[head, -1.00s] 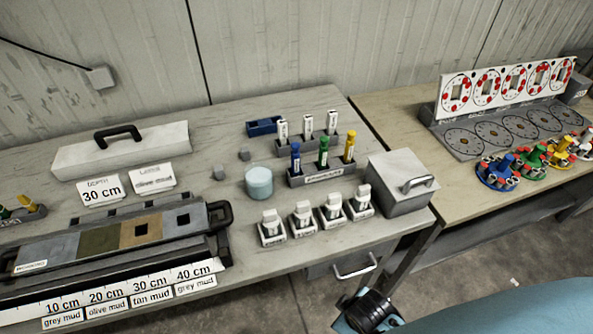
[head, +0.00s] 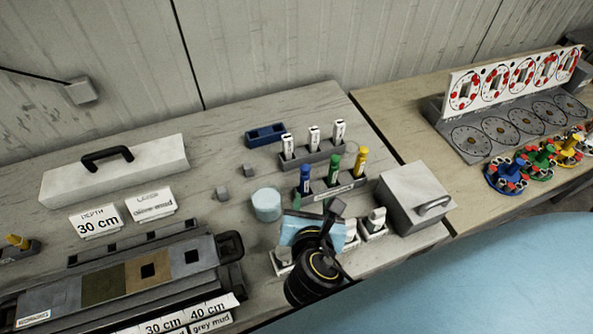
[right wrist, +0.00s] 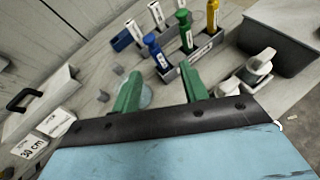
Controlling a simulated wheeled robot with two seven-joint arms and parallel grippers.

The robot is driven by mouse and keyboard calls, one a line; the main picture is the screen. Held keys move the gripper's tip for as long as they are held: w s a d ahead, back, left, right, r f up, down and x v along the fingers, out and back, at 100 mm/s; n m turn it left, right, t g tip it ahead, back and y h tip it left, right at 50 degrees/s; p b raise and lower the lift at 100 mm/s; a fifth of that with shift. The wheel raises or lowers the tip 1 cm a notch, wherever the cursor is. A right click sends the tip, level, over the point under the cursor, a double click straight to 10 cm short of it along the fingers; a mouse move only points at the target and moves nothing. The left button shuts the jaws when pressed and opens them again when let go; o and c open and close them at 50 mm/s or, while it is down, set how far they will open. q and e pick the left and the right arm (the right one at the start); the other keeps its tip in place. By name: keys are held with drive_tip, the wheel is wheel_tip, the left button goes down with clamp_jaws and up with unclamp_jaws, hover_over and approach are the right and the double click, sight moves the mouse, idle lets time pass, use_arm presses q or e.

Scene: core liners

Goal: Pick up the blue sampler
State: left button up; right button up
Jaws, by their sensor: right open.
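The blue sampler (head: 305,179) stands upright in the left slot of a grey rack (head: 335,190), beside a green sampler (head: 333,169) and a yellow sampler (head: 360,162). It also shows in the right wrist view (right wrist: 155,50), with its white label facing me. My right gripper (head: 316,204) is open and empty, in front of the rack and near the blue sampler, not touching it. In the right wrist view, its two green fingers (right wrist: 161,88) point toward the rack, with the blue sampler beyond the gap between them. My left gripper is not in view.
White-capped pieces in small holders (head: 376,220) stand in front of the rack, partly hidden by my right gripper. A light blue cup (head: 267,203) is to the left and a grey box (head: 414,198) to the right. White-labelled tubes (head: 314,137) stand behind.

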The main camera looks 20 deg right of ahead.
sight(306, 169)
drive_tip(key=shift+n+t, duration=0.4)
drive_tip(key=shift+n, duration=0.5)
drive_tip(key=x, duration=0.5)
drive_tip(key=r+x, duration=0.1)
drive_tip(key=x, duration=0.1)
drive_tip(key=shift+w+a, duration=0.3)
drive_tip(key=shift+w, duration=0.3)
drive_tip(key=shift+x, duration=3.05)
drive_tip(key=shift+a+f, duration=0.1)
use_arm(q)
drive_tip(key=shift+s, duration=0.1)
use_arm(e)
drive_tip(key=shift+c, duration=0.4)
clamp_jaws()
